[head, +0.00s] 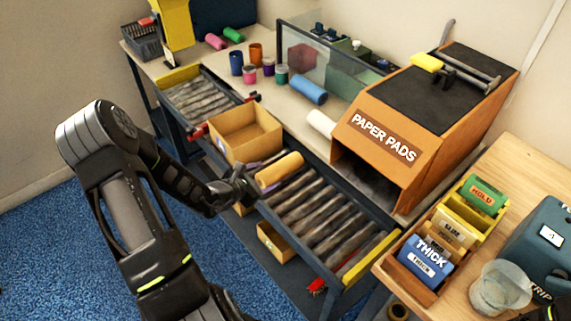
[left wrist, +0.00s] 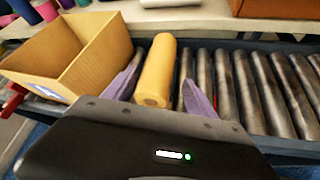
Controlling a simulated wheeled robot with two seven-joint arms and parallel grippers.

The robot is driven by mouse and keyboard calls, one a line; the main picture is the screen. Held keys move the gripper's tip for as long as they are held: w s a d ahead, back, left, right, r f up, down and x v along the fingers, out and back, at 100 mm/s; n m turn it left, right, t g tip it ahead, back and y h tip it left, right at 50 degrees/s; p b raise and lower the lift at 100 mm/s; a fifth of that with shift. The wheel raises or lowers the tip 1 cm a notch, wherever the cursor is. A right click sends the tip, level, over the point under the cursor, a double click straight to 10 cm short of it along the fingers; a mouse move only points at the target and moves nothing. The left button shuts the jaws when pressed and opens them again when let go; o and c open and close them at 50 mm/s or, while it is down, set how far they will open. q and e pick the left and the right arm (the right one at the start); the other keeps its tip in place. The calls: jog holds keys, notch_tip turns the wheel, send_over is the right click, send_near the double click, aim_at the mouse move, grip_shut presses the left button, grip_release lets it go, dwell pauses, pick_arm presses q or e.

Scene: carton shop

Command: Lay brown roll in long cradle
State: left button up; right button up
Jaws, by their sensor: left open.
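The brown roll (head: 279,170), a tan cylinder, lies on the metal rollers beside an open cardboard box. My left gripper (head: 245,186) is at the roll's near end. In the left wrist view the roll (left wrist: 156,68) lies between the two spread purple fingers of my left gripper (left wrist: 160,92), one finger on each side. The gripper is open, with a visible gap on the right side; contact on the left side is unclear. I cannot make out which thing is the long cradle. My right gripper is not in view.
The open cardboard box (head: 244,137) stands left of the roll; bare rollers (head: 325,215) run to the right. Behind, the bench holds a blue roll (head: 309,90), a white roll (head: 321,123) and the "PAPER PADS" box (head: 400,133). Small bins and a clear cup (head: 498,290) are at right.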

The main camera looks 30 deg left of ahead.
aim_at(278, 171)
pick_arm(q)
jog(key=shift+s, duration=0.15)
jog(key=shift+x, duration=1.35)
jog(key=shift+w+f+p, duration=0.1)
jog(key=shift+w+p, duration=0.4)
jog(key=p+x, duration=0.1)
jog(key=x, duration=0.3)
jog(key=shift+w+f, duration=0.1)
jog(key=shift+f, duration=0.05)
jog(key=shift+c, duration=0.5)
